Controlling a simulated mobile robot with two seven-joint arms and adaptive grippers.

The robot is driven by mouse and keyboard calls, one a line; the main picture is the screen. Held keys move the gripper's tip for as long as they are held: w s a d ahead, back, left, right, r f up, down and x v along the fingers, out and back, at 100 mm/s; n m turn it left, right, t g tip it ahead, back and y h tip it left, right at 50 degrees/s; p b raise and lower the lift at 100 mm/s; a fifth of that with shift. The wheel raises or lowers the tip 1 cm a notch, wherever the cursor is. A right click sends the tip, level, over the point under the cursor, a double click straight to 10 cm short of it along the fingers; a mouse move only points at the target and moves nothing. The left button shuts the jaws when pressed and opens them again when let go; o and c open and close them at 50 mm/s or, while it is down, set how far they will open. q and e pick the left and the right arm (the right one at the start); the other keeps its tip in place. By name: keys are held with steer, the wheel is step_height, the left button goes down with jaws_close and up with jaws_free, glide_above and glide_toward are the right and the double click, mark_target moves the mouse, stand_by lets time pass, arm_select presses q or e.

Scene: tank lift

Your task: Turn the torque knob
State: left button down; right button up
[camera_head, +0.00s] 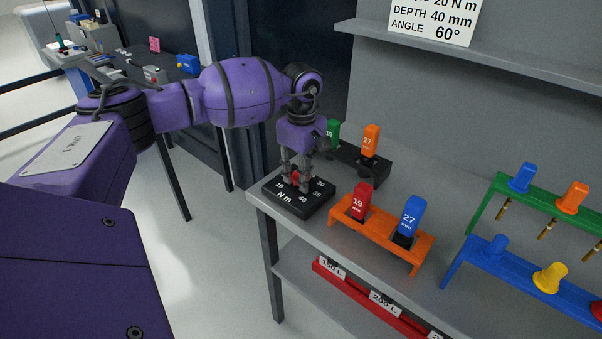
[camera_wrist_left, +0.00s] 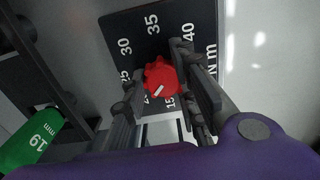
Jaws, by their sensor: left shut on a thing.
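The torque knob (camera_head: 296,178) is small and red, on top of a black dial box (camera_head: 300,206) marked "N m" at the left end of the grey bench. My left gripper (camera_head: 296,174) reaches down over it and is shut on the knob, one finger on each side. In the left wrist view the red knob (camera_wrist_left: 161,77) sits between the finger pads, with a short white pointer mark on its lower part. The dial plate (camera_wrist_left: 190,22) reads 25, 30, 35 and 40 around it; lower numbers are partly hidden by the fingers. My right gripper is out of view.
An orange rack (camera_head: 424,250) with red 19 and blue 27 sockets stands right of the dial box. A black rack (camera_head: 378,168) with green and orange sockets stands behind, close to my wrist. Green and blue tool racks (camera_head: 457,270) are further right. A shelf (camera_head: 490,55) overhangs the back.

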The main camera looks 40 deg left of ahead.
arm_select(q)
steer(key=c, duration=1.5)
jaws_free()
steer(key=shift+w+a+r, duration=0.1)
steer(key=shift+w+r, duration=0.2)
steer(key=shift+w, duration=0.1)
steer(key=shift+c, duration=0.2)
steer(key=shift+f, duration=0.1)
steer(key=shift+s+f, duration=0.1)
steer(key=shift+s, duration=0.1)
step_height(320, 180, up, 12)
